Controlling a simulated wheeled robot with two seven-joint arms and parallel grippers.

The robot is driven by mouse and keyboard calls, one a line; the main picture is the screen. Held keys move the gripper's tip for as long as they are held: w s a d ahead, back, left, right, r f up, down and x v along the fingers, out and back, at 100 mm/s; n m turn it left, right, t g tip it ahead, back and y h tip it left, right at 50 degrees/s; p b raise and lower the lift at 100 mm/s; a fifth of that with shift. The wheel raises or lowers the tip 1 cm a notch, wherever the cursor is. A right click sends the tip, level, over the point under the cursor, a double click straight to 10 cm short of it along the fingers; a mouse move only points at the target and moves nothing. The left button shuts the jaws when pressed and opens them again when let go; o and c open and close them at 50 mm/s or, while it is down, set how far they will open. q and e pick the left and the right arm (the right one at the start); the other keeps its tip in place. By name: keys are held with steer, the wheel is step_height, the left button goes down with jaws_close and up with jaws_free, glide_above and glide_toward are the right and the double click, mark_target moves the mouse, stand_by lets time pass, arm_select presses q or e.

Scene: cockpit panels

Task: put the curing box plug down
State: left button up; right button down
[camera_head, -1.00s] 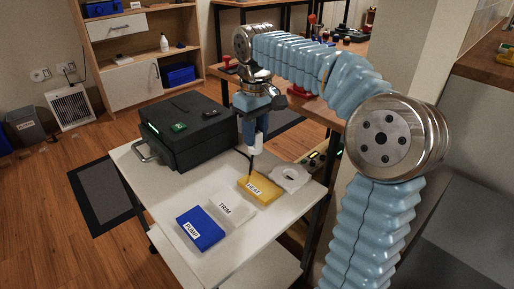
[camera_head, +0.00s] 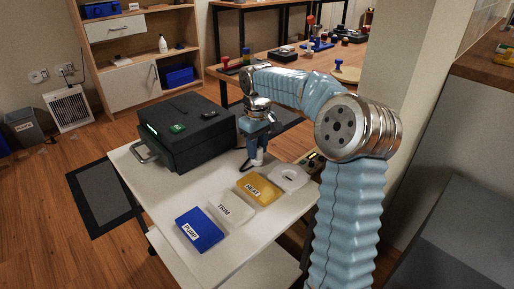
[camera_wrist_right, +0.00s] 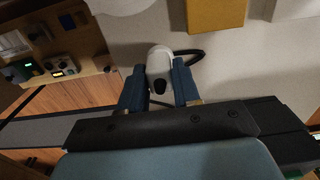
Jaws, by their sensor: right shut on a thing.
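The curing box plug (camera_head: 257,158) is white with a black cord, and sits low at the far right part of the white cart top (camera_head: 150,181). My right gripper (camera_head: 256,150) is shut on it, pointing down. In the right wrist view the plug (camera_wrist_right: 160,62) is between the two blue fingers, with its black cord curving off to the right. I cannot tell whether the plug touches the cart top. The black box (camera_head: 185,130) with a green light and a front handle stands to the left of the gripper. My left gripper is not in view.
A yellow HEAT block (camera_head: 258,187), a white TRIM block (camera_head: 228,208) and a blue PUMP block (camera_head: 200,228) lie in a row on the cart. A workbench (camera_head: 290,68) stands behind.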

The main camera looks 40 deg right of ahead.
steer(key=shift+f, duration=0.45)
steer(key=c, duration=0.8)
jaws_free()
step_height(320, 180, up, 13)
steer(key=p, duration=0.2)
